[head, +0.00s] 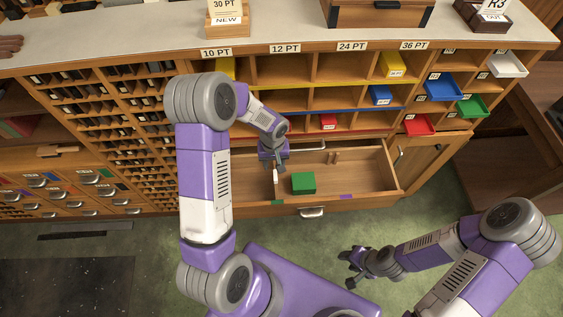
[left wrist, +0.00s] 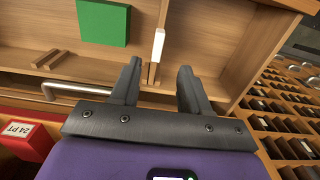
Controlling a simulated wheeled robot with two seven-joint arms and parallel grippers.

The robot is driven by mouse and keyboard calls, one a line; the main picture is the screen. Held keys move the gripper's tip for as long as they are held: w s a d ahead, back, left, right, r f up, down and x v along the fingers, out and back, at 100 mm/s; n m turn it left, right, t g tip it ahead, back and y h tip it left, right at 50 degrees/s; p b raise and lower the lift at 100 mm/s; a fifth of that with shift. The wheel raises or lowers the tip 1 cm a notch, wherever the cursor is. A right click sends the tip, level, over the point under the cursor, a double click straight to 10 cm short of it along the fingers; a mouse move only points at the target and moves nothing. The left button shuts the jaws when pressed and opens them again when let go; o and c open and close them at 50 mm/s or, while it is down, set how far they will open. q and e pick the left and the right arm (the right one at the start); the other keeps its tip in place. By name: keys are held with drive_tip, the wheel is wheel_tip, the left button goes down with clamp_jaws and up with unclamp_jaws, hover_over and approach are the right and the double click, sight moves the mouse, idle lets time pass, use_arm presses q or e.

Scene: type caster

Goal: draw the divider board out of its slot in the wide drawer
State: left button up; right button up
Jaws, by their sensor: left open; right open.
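The wide drawer (head: 360,180) is pulled open below the shelves. The divider board (head: 276,178) stands in it, seen nearly edge-on, with a pale top edge. In the left wrist view its white end (left wrist: 158,45) shows beside small wooden slot strips (left wrist: 152,73); how deep it sits is hidden. My left gripper (head: 274,163) is over the drawer at the board's far end. In the wrist view its open, empty fingers (left wrist: 160,82) lie either side of the board's line, with no contact visible. My right gripper (head: 355,268) is open and empty, over the floor in front.
A green block (head: 303,183) lies in the drawer just right of the board; it also shows in the left wrist view (left wrist: 103,22). Another pair of slot strips (head: 333,158) stands further right, empty. Shelves with coloured boxes overhang the drawer's back. The drawer's right part is clear.

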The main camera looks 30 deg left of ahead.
sight(275, 179)
use_arm(q)
drive_tip(key=f+b, duration=0.4)
drive_tip(key=f, duration=0.1)
drive_tip(key=shift+w+f, duration=0.1)
drive_tip(key=shift+w, duration=0.1)
wheel_tip(275, 179, down, 7)
drive_tip(key=shift+f+b, duration=0.2)
drive_tip(key=shift+b, duration=1)
clamp_jaws()
